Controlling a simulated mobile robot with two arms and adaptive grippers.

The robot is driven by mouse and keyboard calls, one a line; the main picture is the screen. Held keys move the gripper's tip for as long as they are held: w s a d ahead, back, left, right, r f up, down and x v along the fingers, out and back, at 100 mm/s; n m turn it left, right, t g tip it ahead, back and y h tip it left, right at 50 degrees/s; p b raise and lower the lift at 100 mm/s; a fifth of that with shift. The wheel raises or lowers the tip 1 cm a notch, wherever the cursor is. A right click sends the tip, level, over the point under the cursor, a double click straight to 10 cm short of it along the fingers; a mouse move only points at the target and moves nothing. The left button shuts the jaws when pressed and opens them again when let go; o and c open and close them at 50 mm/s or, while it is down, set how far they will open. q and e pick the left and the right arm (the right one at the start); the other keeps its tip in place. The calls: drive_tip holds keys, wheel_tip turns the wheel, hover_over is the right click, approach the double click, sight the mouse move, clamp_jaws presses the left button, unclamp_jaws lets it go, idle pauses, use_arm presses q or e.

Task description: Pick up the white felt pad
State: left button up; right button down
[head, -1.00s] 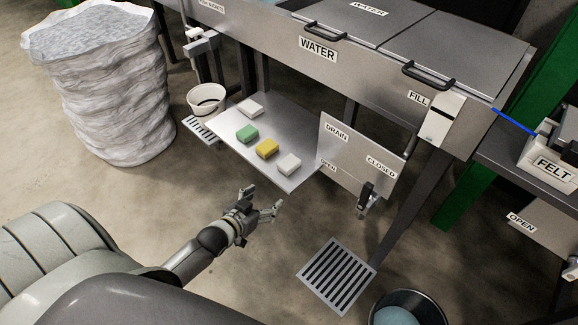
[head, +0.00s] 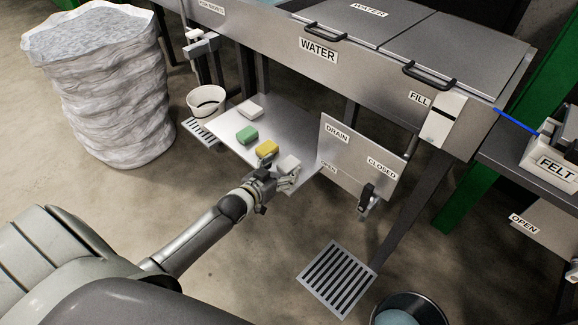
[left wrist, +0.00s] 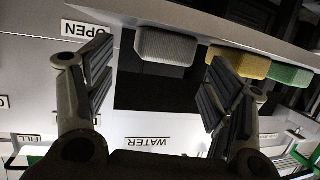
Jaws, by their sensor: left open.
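A white pad (head: 289,162) sits near the front edge of a grey metal shelf, partly covered by my left gripper (head: 275,178) in the head view. In the left wrist view the pad (left wrist: 166,46) shows between the fingertips of the left gripper (left wrist: 160,65), just beyond them. The fingers are spread and empty, apart from the pad as far as I can see. A second whitish pad (head: 250,109) lies at the far end of the row. Which of the two is felt cannot be told by look alone. My right gripper is not in view.
A yellow pad (head: 267,147) and a green pad (head: 247,134) lie in the same row on the shelf (head: 222,127). A hinged drain plate (head: 355,158) stands right of the shelf. The water tank (head: 400,85) overhangs behind. A FELT box (head: 555,165) is at far right.

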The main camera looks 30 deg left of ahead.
sight(287, 165)
use_arm(q)
drive_tip(key=x, duration=0.2)
drive_tip(key=shift+w+f, duration=0.1)
drive_tip(key=shift+w, duration=0.2)
drive_tip(key=shift+c, duration=0.4)
drive_tip(key=c, duration=0.8)
drive_tip(key=shift+c, duration=0.2)
